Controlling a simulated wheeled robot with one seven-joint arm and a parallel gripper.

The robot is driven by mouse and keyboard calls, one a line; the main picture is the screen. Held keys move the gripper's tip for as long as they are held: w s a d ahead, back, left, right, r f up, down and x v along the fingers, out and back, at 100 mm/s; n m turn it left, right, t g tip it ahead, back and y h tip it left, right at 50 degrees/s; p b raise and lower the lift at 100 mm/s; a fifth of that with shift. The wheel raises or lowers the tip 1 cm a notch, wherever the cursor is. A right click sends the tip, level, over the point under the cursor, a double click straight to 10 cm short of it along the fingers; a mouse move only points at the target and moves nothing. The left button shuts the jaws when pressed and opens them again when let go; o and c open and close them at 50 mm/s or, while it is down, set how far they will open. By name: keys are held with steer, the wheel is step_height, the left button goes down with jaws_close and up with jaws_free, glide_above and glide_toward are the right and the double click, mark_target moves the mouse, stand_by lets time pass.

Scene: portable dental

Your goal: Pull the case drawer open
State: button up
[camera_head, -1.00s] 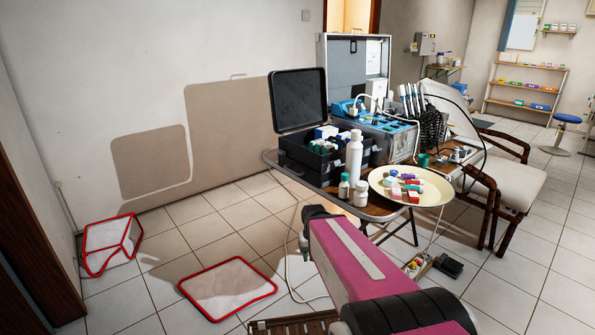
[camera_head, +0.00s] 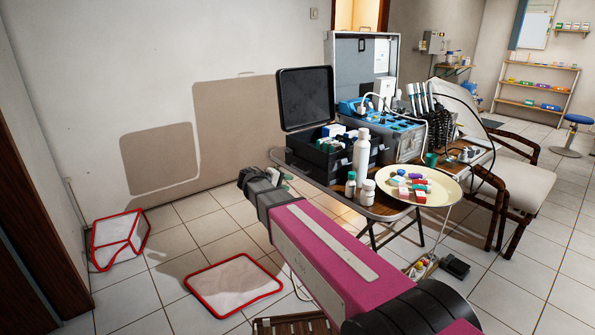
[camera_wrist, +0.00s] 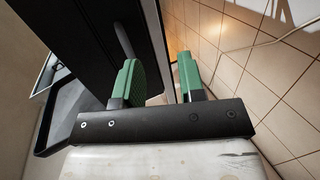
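The black case (camera_head: 338,168) stands on the table with its lid (camera_head: 305,98) raised and boxes inside. No drawer front can be made out in the head view. My gripper (camera_head: 286,181) is at the left end of the table, in front of the case's left side. In the wrist view, my gripper's green fingers (camera_wrist: 158,78) are apart with nothing held between them. A large dark panel (camera_wrist: 85,45), seemingly the case, fills the area behind the left finger. A grey bar (camera_wrist: 124,42), possibly a handle, lies on it just beyond that finger.
A white bottle (camera_head: 361,153), two small jars and a round tray (camera_head: 447,199) stand on the table right of my arm. A grey unit with blue panels (camera_head: 395,135) stands behind. Red-edged white pieces (camera_head: 235,283) lie on the floor at left.

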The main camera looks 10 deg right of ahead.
mark_target(297, 169)
steer(key=w+a+r+t+h, duration=0.1)
steer(key=w+a+r+t, duration=0.1)
steer(key=a+r, duration=0.15)
steer(key=shift+n, duration=0.3)
steer(key=x, duration=1.1)
steer(key=shift+d+r, duration=0.1)
steer(key=shift+r, duration=0.1)
steer(key=shift+s, duration=0.1)
jaws_close()
